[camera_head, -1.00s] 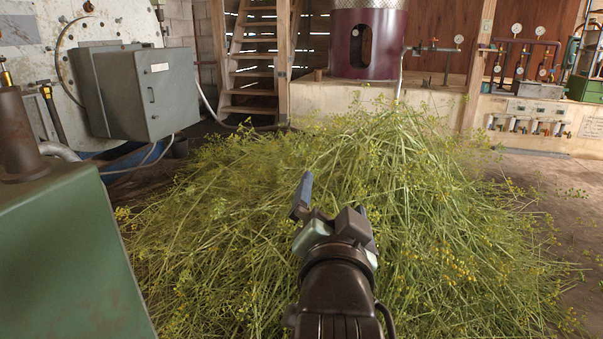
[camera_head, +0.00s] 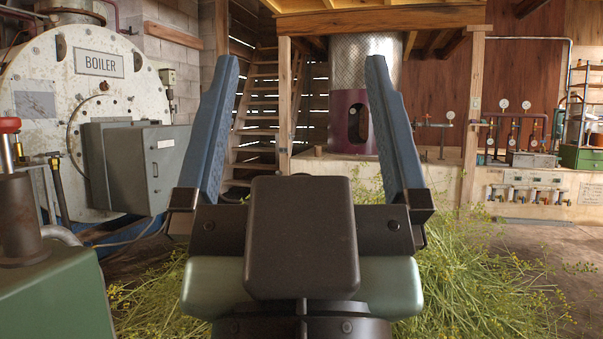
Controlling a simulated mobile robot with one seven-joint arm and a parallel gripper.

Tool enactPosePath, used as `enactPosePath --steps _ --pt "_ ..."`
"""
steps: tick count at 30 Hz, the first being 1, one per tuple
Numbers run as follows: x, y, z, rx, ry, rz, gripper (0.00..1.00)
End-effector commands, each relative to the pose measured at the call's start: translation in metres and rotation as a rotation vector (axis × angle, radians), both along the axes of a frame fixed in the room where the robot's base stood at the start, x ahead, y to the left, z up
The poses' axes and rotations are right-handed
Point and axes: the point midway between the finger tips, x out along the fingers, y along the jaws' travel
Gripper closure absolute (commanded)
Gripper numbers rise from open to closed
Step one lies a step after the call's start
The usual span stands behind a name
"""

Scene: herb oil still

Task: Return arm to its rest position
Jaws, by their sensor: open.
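My gripper (camera_head: 298,130) is large in the middle of the head view, close to the camera. Its two blue fingers point up and stand wide apart. It is open, and nothing shows between the fingers except the background. The dark wrist block and pale green housing fill the lower middle. They hide much of the herb heap (camera_head: 470,285) behind them.
The cut herb heap covers the floor ahead. The white boiler (camera_head: 50,85) and a grey cabinet (camera_head: 135,165) stand at left. A green machine (camera_head: 60,295) is near at lower left. Wooden stairs (camera_head: 262,110) and the still column (camera_head: 352,110) stand behind. Bare floor (camera_head: 560,240) shows at right.

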Motion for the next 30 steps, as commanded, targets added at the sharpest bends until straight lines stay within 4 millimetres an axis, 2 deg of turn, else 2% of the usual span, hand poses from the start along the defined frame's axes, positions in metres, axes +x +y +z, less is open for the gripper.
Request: enactPosePath --steps 1,5,30 --pt "0.0 0.0 0.015 0.0 0.001 0.0 0.0" --pt "0.0 0.0 0.046 0.0 0.001 0.0 0.0" --pt "0.0 0.0 0.285 0.001 0.002 0.002 0.0"
